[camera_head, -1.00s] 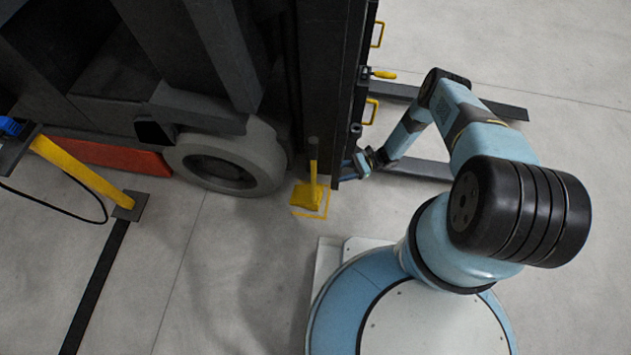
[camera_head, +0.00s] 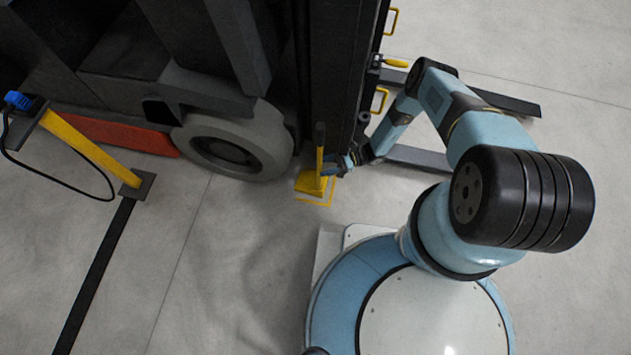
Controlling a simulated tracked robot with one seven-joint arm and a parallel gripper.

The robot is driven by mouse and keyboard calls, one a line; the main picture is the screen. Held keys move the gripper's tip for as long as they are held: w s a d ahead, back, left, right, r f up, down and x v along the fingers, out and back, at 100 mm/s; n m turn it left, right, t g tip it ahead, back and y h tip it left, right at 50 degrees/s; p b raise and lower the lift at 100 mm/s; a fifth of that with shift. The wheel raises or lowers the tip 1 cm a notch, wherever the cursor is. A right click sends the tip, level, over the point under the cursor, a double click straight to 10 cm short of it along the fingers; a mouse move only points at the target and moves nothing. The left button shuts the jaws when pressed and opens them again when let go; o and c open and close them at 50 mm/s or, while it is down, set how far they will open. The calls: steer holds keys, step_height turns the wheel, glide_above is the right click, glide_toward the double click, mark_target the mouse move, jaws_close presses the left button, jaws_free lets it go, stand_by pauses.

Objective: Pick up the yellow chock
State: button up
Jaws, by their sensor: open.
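The yellow chock (camera_head: 309,184) sits on the floor by the forklift's front wheel, within a yellow outlined square. Its upright yellow handle has a dark top end. My gripper (camera_head: 333,168) is at the chock's right side, close to the handle and low near the floor. It is open. The fingertips are small and dark, so I cannot tell whether they touch the handle or stand around it.
The forklift's grey wheel (camera_head: 232,146) is just left of the chock, and its black mast (camera_head: 340,70) rises behind. A fork (camera_head: 418,158) lies right of my gripper. A yellow post (camera_head: 90,147) stands at left. The floor (camera_head: 225,250) in front is clear.

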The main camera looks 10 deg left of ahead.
steer(key=x, duration=0.4)
steer(key=shift+a+f, duration=0.15)
steer(key=shift+a, duration=0.05)
jaws_close()
steer(key=shift+w, duration=0.1)
stand_by(1.1)
